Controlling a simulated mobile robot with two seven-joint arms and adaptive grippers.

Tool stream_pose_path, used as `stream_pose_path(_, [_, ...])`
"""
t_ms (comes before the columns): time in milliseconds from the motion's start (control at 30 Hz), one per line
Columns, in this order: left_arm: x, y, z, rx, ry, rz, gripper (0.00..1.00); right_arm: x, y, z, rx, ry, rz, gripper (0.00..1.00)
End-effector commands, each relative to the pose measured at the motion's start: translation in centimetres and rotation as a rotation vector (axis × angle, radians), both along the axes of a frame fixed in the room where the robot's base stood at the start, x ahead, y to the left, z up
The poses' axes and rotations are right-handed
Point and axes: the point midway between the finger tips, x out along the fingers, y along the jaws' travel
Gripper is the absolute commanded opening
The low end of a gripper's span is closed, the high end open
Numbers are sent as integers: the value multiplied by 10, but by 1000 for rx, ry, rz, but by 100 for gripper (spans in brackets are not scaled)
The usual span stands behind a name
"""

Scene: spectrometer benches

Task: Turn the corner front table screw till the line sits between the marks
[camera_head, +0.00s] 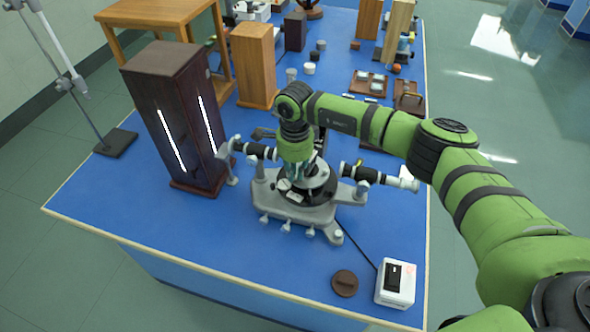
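A spectrometer with a grey metal base (308,213) stands on the blue bench. A round dark table (318,189) sits at its middle. Black telescope and collimator tubes stick out to the left (262,151) and right (360,173). My green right arm comes in from the right, and my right gripper (297,172) points down over the spectrometer's middle. The wrist and gripper hide most of the table top and its screws. I cannot tell whether the fingers touch a screw, or whether they are open or shut. The line and the marks cannot be made out. My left gripper is out of view.
A tall dark wooden box (165,115) with two bright slits stands left of the spectrometer. A white switch box (396,284) and a brown disc (345,283) lie at the front right. Wooden blocks (254,65) and small trays (370,82) stand behind.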

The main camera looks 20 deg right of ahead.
Motion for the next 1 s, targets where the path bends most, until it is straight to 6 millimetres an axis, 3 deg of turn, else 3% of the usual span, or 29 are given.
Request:
stream_pose_path(467, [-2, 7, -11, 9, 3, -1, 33, 0, -1, -2, -2, -1, -88, 0])
stream_pose_path(1000, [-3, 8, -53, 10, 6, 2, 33, 1, -1, -3, -1, -2, -555, 0])
